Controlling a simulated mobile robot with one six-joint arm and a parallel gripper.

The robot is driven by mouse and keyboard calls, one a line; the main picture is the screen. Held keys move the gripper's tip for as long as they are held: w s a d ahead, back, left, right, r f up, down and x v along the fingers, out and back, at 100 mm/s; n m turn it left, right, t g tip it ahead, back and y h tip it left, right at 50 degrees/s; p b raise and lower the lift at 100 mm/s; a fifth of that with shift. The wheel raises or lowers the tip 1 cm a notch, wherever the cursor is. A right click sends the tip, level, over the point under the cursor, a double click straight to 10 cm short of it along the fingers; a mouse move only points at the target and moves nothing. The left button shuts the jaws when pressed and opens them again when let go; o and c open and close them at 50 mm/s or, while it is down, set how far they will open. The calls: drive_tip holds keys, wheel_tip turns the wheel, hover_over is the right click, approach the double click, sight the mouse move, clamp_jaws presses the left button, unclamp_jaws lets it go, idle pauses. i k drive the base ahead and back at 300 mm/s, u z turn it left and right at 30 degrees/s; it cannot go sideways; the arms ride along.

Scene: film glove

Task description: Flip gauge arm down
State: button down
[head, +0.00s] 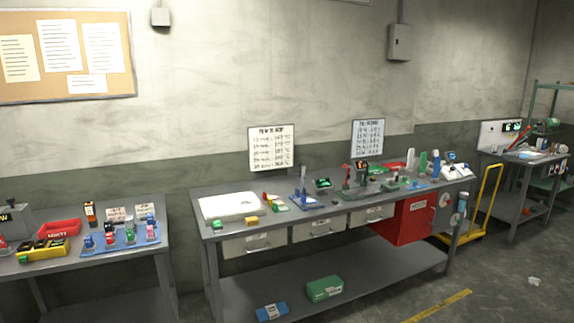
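The workbench (225,188) in the middle carries several small gauge-like devices. A blue-based stand (305,203) with an upright post is near its centre. To its right is a dark device with an upright red part (346,171). Small displays with green digits stand beside them, one dark display (323,184) between the two and another (361,166) behind. Which device bears the gauge arm is too small to tell; the post and the red part both point up. My gripper is not in view.
A white pad (229,206) lies at the bench's left end. A red cabinet (400,222) hangs under its right side. A yellow cart (486,200) stands to the right. A second table (90,262) with trays is at the left. Bare floor (500,285) shows at front right.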

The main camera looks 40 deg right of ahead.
sight(303, 175)
drive_tip(key=z, duration=0.1)
drive_tip(key=i, duration=0.9)
drive_tip(key=u, duration=0.05)
